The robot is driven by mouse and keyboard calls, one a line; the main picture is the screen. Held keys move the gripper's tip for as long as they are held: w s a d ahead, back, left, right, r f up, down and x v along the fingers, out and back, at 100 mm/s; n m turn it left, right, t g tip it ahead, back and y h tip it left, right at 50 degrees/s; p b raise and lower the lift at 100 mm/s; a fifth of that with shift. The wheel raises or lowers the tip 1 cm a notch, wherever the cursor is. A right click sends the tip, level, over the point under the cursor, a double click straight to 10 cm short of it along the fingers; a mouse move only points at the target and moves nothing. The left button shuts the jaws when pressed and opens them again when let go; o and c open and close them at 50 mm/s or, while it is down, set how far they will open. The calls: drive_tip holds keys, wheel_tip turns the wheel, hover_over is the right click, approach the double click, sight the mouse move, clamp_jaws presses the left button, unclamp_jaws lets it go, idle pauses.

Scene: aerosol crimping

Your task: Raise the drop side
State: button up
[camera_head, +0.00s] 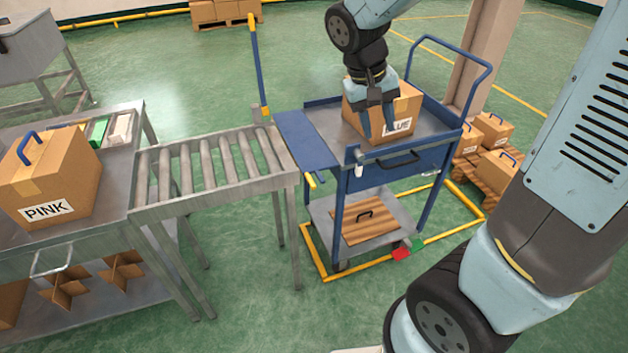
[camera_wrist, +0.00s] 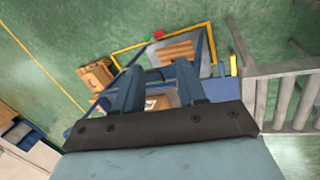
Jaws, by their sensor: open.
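The blue cart (camera_head: 425,165) stands at the right end of the roller conveyor. Its drop side (camera_head: 303,138) is a blue panel on the cart's left side, folded outward and lying roughly level beside the conveyor's end. A small yellow piece (camera_head: 314,181) shows below the panel. A cardboard box (camera_head: 408,103) with a partly hidden label, seemingly BLUE, sits on the cart's top deck. My gripper (camera_head: 377,128) points down at this box, its fingers apart and in front of the box from this view. Whether they touch it is unclear. In the wrist view the open fingers (camera_wrist: 158,72) reach over the cart.
The roller conveyor (camera_head: 215,165) leads left to a bench with a PINK box (camera_head: 52,180). A blue-and-yellow post (camera_head: 257,65) stands behind the conveyor. Boxes on a pallet (camera_head: 492,150) and a pillar (camera_head: 485,50) lie right of the cart. Yellow floor frame (camera_head: 325,278) surrounds the cart.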

drive_tip(key=w+a+f+n+t+h, duration=0.1)
drive_tip(key=w+a+f+h, duration=0.3)
drive_tip(key=f, duration=0.4)
drive_tip(key=w+a+f+n+h, duration=0.1)
drive_tip(key=w+a+f+h, duration=0.15)
drive_tip(key=a+f, duration=0.45)
drive_tip(key=n+t+h, duration=0.4)
drive_tip(key=n+t, duration=0.1)
drive_tip(key=t, duration=0.5)
approach(309, 183)
drive_tip(key=x, duration=1.2)
drive_tip(key=shift+d, duration=0.2)
drive_tip(key=shift+w+f, duration=0.15)
clamp_jaws()
drive_tip(key=shift+a+f, duration=0.1)
drive_tip(key=shift+a, duration=0.25)
drive_tip(key=shift+d, duration=0.1)
